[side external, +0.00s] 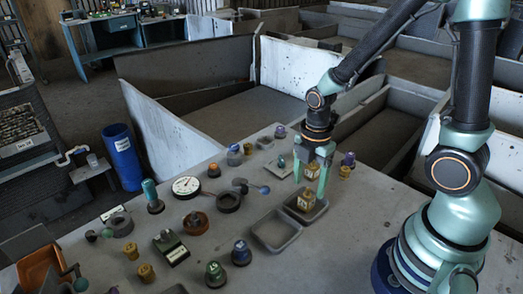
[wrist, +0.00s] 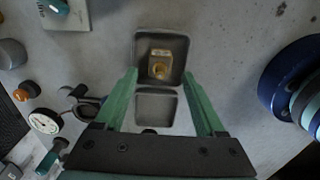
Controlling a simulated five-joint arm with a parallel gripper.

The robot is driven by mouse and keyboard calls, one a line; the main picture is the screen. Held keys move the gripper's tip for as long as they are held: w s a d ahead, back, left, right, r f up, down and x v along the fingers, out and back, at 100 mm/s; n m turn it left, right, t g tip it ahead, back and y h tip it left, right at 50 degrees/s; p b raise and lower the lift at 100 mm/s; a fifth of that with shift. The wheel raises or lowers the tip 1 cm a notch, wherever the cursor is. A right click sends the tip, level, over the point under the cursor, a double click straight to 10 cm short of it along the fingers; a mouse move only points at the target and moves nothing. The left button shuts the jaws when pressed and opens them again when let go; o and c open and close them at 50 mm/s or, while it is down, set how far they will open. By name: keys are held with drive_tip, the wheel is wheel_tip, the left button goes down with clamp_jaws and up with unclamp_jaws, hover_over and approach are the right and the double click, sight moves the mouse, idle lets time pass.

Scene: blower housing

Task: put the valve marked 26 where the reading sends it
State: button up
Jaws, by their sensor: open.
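My gripper (side external: 322,180) points down over the trays with its fingers apart. It also shows in the wrist view (wrist: 160,76). A brass valve (side external: 306,202) with a pale label stands in the right tray (side external: 322,213). In the wrist view a brass valve (wrist: 161,64) shows inside the upper tray (wrist: 141,42), between the fingertips. Another brass piece (side external: 312,171) shows between the fingers in the side view; I cannot tell whether it is above the tray or behind it. The number 26 is not readable. A dial gauge (side external: 186,187) stands left; its reading is too small to tell.
An empty tray (side external: 277,231) adjoins the occupied one. A teal knob (side external: 281,161) sits on a pale plate. Several fittings crowd the left of the table. An orange bin (side external: 40,268) is at the front left. The front right tabletop is clear.

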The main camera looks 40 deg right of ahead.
wheel_tip(320, 180, up, 7)
drive_tip(key=shift+r, duration=0.2)
drive_tip(key=r, duration=0.1)
wheel_tip(320, 180, up, 9)
drive_tip(key=m+t, duration=0.5)
drive_tip(key=m, duration=1.1)
hover_over(306, 197)
drive_tip(key=shift+s+r+m+t, duration=0.1)
drive_tip(key=shift+r+m+t, duration=0.2)
drive_tip(key=shift+r+m, duration=0.5)
drive_tip(key=shift+f, duration=0.2)
